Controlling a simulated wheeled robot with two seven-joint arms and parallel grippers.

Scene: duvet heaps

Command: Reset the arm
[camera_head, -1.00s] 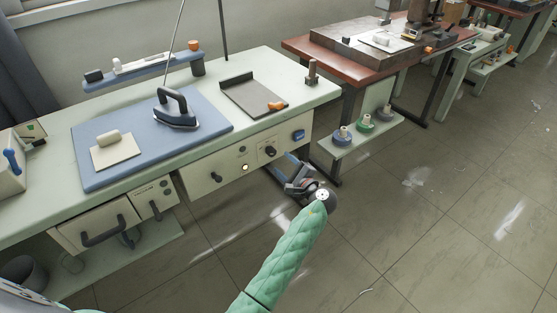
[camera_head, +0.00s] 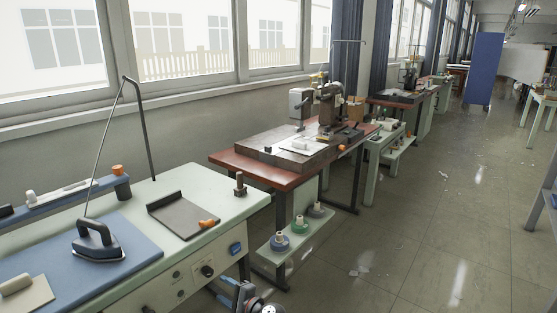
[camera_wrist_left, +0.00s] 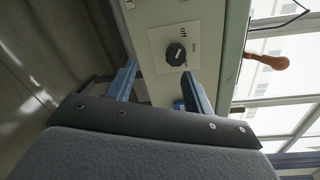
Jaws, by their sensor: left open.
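My left gripper (camera_head: 238,292) shows at the bottom edge of the head view, beside the right front of the pale green ironing table (camera_head: 225,205). In the left wrist view my left gripper (camera_wrist_left: 158,76) has its two blue fingers apart, with nothing between them. A dark knob (camera_wrist_left: 175,54) on a white plate, marked "off", sits on the panel beyond the fingers. My right gripper is in neither view.
An iron (camera_head: 97,240) stands on the blue pad (camera_head: 130,252), beside a grey tray (camera_head: 180,215). A brown-topped table (camera_head: 232,162) with a sewing machine (camera_head: 330,110) stands behind. The tiled floor (camera_head: 420,230) on the right is open.

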